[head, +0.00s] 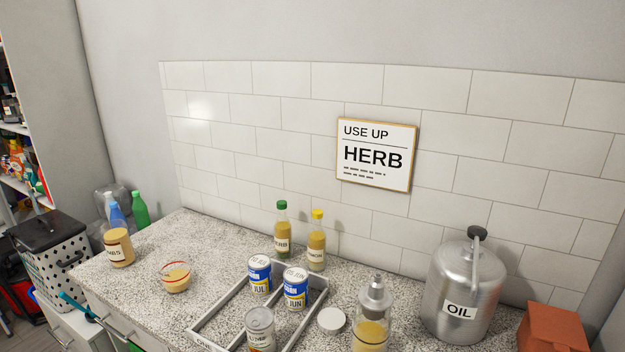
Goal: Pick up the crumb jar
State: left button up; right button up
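The crumb jar (118,248) stands at the far left end of the speckled counter. It is a tan-filled jar with a pale top, and its label shows the letters "MBS", with the rest turned out of sight. Nothing is seen holding it. Neither of my grippers shows in the head view.
A small bowl (176,278) sits right of the jar. Green (140,210) and blue (117,216) bottles stand behind it. Farther right are a tray (222,307) with cans, two dressing bottles (316,243), a dispenser (371,325) and an oil canister (462,290). A dotted bin (55,262) is left.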

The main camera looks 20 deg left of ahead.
aim_at(118, 242)
jog(key=u, duration=1.75)
